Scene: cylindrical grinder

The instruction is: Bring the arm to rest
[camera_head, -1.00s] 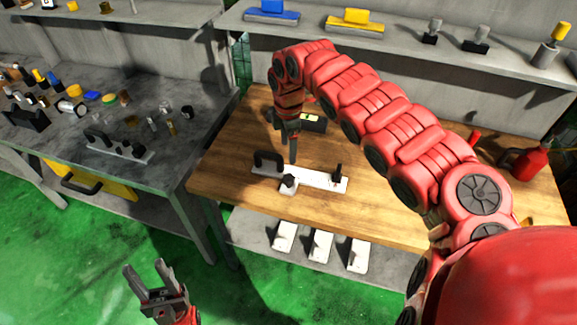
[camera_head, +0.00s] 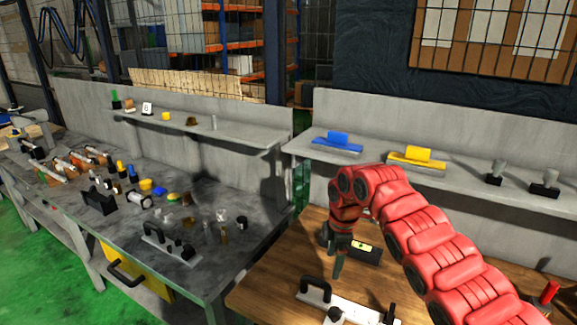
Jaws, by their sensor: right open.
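My right arm (camera_head: 425,240) is red and bent. It comes in from the lower right, arches over the wooden bench (camera_head: 262,290) and hangs down at its far end. My right gripper (camera_head: 338,266) points down above the bench, with open jaws and nothing seen between them. It is above and behind a white fixture plate (camera_head: 345,308) with a black handle, which the lower frame edge cuts. My left gripper is out of the picture.
A grey bench (camera_head: 215,270) at the left carries small parts, a handled plate (camera_head: 168,245) and several tools. A grey shelf (camera_head: 460,185) behind the wooden bench holds a blue-handled block (camera_head: 337,140) and a yellow one (camera_head: 417,157). Green floor shows at the left.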

